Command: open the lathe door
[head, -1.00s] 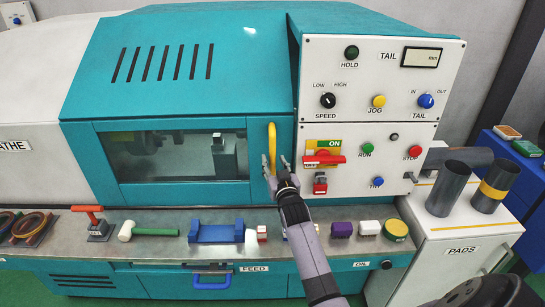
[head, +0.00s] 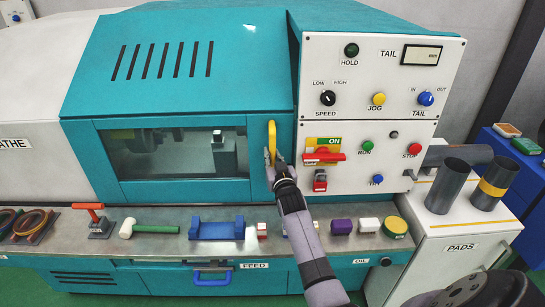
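The lathe door (head: 85,165) is a teal panel with a wide window, and it stands shut at the front of the lathe. Its yellow upright handle (head: 272,138) is at the door's right edge. My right gripper (head: 275,160) is at the lower part of the handle, with its fingers closed in around it; the handle's lower end is partly hidden by the fingers. My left gripper is out of view.
The control panel (head: 410,133), with a red switch lever (head: 324,157), is close to the right of the handle. A metal ledge (head: 270,215) below the door holds a green-handled mallet (head: 150,229), a blue cradle (head: 216,231) and small blocks. Grey cylinders (head: 447,186) stand at right.

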